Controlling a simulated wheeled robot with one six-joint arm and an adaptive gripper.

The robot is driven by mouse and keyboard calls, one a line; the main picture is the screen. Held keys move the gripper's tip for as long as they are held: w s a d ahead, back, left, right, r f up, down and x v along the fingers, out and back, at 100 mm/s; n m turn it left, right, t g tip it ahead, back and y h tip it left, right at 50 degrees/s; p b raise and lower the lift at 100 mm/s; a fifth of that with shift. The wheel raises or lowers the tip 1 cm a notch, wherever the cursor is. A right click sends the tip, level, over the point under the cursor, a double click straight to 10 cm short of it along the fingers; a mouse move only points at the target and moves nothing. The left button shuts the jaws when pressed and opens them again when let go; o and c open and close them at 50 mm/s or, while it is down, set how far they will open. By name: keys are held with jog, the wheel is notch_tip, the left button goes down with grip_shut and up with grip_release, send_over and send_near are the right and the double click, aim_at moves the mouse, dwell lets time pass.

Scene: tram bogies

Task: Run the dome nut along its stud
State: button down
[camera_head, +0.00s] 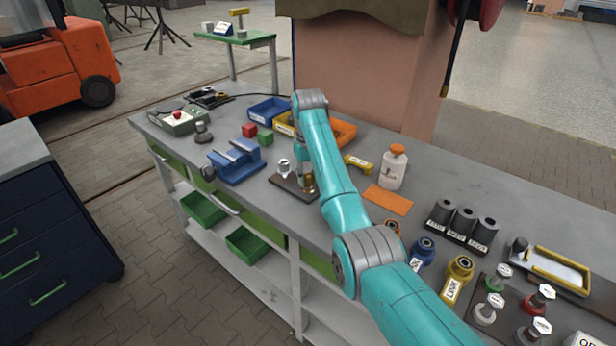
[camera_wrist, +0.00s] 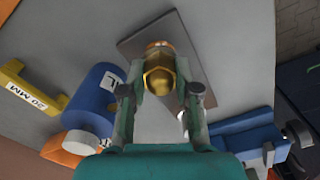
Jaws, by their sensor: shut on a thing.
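The brass dome nut (camera_wrist: 160,76) sits between the fingers of my gripper (camera_wrist: 162,88) in the wrist view, with its hexagon and rounded top facing the camera. My gripper is shut on it. The nut is over a dark flat plate (camera_wrist: 138,46) lying on the bench. The stud is hidden under the nut, so I cannot tell how far it is threaded. In the head view, the plate (camera_head: 284,184) is near the front edge of the bench, with the brass nut (camera_head: 309,181) at its right end, partly covered by my arm.
A blue vise (camera_head: 236,162) stands left of the plate. In the wrist view, a blue labelled container (camera_wrist: 95,98) is close to the left finger.

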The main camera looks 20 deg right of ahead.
jog(key=m, duration=0.9)
jog(key=shift+m, duration=0.4)
jog(key=m, duration=0.4)
jog(key=shift+m, duration=0.3)
jog(key=m, duration=0.4)
jog(key=shift+m, duration=0.3)
jog(key=m, duration=0.4)
jog(key=shift+r+m, duration=0.15)
jog(key=shift+m, duration=0.15)
jog(key=m, duration=0.4)
jog(key=shift+w, duration=0.1)
jog(key=m, duration=0.4)
jog(key=shift+m, duration=2.1)
jog(key=shift+d, duration=0.1)
